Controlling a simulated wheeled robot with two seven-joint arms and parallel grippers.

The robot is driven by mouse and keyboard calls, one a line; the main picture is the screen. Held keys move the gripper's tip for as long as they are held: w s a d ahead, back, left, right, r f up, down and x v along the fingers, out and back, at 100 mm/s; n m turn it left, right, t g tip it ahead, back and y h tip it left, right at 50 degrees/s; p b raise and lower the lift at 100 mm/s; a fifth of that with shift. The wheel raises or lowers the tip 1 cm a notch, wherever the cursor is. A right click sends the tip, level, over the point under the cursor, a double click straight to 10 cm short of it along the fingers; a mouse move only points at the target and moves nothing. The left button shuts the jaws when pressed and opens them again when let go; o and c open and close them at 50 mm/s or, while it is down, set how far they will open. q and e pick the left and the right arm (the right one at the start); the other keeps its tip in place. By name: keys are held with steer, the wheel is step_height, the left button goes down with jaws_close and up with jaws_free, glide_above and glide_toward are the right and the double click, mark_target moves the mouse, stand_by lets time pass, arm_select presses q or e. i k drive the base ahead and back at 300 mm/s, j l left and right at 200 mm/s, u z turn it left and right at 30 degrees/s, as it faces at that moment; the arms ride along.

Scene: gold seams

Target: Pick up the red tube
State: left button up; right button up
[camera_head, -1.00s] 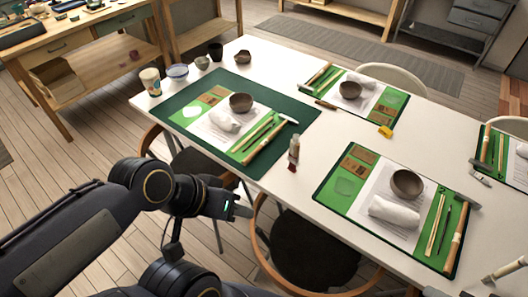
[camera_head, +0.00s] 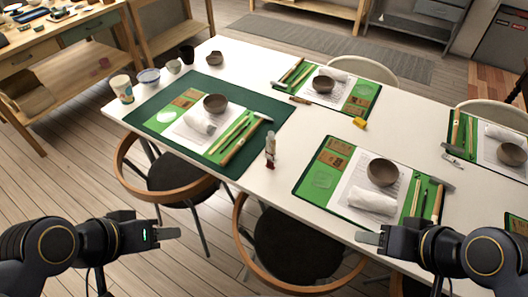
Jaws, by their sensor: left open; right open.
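A small upright tube (camera_head: 270,149) with a pale body and a dark red lower end stands on the white table (camera_head: 262,186), near its front edge. It is between the dark green mat and the middle front work mat, touching neither. My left gripper (camera_head: 178,233) is in front of the table at the lower left, open and empty, well apart from the tube. My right gripper (camera_head: 361,238) is at the lower right by the table's front edge, open and empty, also apart from the tube. No other clearly red tube shows.
A dark green mat (camera_head: 258,139) with a bowl, towel and sticks lies left of the tube. A similar green mat (camera_head: 312,198) lies to its right. Chairs, one a dark-seated chair (camera_head: 290,243), stand along the front edge. A yellow item (camera_head: 360,123) lies behind.

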mark_target(270, 153)
steer(key=i+j+u, duration=0.1)
steer(key=j, duration=0.3)
steer(key=i+j+u, duration=0.15)
steer(key=j, duration=0.25)
steer(key=i+j+u, duration=0.1)
steer(key=i+j, duration=0.25)
